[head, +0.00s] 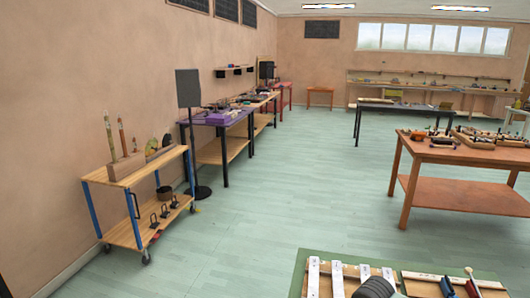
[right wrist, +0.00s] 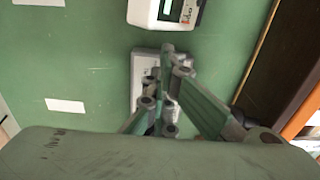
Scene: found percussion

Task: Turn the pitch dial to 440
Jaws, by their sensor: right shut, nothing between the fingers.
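My right gripper (right wrist: 168,52) is shut and empty in the right wrist view, its fingers over a green surface (right wrist: 75,75). A pale grey-white block (right wrist: 142,62) lies under and beside the fingers and is partly covered by them. I cannot tell whether the fingers touch it. Just beyond the fingertips is a white device (right wrist: 147,12) with a small dark-framed display (right wrist: 167,8), cut off by the top edge. No pitch dial can be made out, and the number on the display is too small to read. My left gripper is not in view.
In the head view a green-topped table (head: 310,262) at the bottom carries pale wooden bars and a dark ribbed thing (head: 374,288). A wooden cart (head: 125,176) stands left, and a brown table (head: 455,152) right. The floor between is clear.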

